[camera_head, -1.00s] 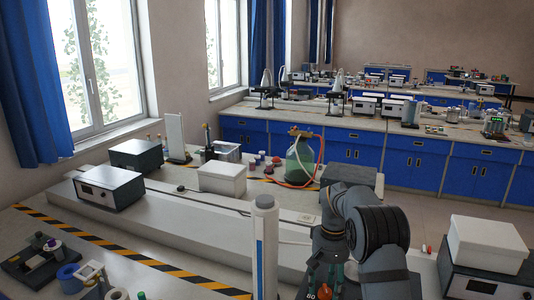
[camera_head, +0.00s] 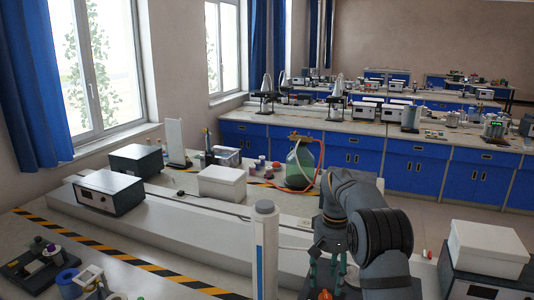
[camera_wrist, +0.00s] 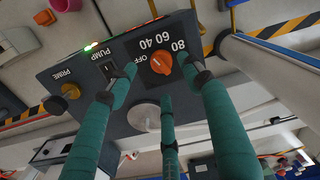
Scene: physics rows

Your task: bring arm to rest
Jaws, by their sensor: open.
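My gripper (camera_wrist: 158,82) has green fingers that are spread apart with nothing between them. In the wrist view they lie in front of a dark pump box (camera_wrist: 60,72) with an orange dial knob (camera_wrist: 161,62), a switch and a "PRIME" knob (camera_wrist: 56,104). The fingertips appear close to the dial, but I cannot tell whether they touch the box. In the head view my gripper (camera_head: 328,272) points down at the lower edge, below my bent arm (camera_head: 365,230). The orange knob (camera_head: 322,295) shows just under it.
A white column (camera_head: 264,250) stands just left of my gripper. A white box (camera_head: 487,248) on a dark instrument stands to the right. A white box (camera_head: 222,182), dark instruments and a green bottle with tubing (camera_head: 300,165) stand farther back. The raised bench ledge between is mostly clear.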

